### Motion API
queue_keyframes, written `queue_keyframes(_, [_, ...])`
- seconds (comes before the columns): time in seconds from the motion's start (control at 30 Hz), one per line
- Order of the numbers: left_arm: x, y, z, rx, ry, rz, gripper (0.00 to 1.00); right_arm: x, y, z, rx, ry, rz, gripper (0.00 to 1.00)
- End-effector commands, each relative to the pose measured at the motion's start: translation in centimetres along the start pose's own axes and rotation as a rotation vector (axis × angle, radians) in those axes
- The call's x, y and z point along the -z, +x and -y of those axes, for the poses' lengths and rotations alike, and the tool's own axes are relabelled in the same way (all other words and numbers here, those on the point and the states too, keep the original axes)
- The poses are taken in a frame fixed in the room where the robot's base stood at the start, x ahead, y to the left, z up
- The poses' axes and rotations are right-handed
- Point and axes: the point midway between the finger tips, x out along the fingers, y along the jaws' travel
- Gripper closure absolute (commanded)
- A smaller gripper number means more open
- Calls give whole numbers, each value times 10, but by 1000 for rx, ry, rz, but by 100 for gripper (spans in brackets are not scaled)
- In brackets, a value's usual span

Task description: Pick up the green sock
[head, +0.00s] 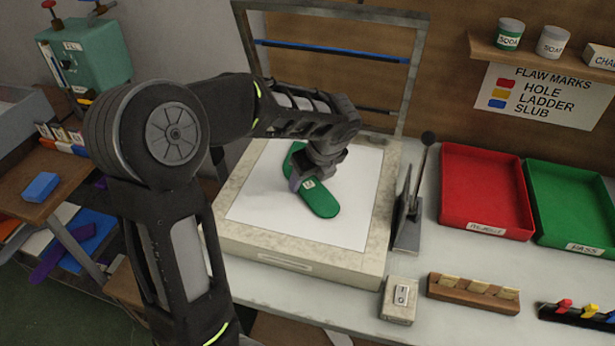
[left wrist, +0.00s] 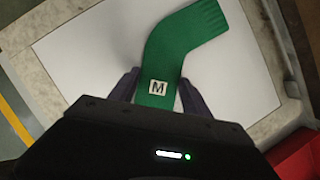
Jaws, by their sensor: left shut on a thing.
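The green sock (head: 318,200) lies on the white top of the light box (head: 350,215) in the middle of the head view. It has a bent shape and a small white label marked M. My left gripper (head: 308,176) reaches down over the sock and is shut on its middle. In the left wrist view the sock (left wrist: 185,45) passes between the two dark fingers (left wrist: 157,92), with the label between them. Its ribbed cuff points to the upper right there. Part of the sock is hidden under the gripper. My right gripper is not in view.
A red tray (head: 485,190) labelled REJECT and a green tray (head: 570,205) labelled PASS stand at the right. A switch box (head: 398,300) and a wooden holder (head: 473,294) sit in front. An upright frame (head: 335,12) rises behind the light box.

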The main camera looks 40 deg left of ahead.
Motion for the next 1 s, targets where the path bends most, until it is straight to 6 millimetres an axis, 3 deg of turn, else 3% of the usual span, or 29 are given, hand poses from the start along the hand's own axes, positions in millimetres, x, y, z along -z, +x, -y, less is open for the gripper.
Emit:
queue_keyframes(0.17, [-5,-12,1,2,0,3,82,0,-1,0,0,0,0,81])
queue_keyframes(0.6, [-35,-84,1,2,-1,3,82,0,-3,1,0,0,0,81])
queue_keyframes(1.0, [-39,-94,0,0,0,1,82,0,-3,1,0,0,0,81])
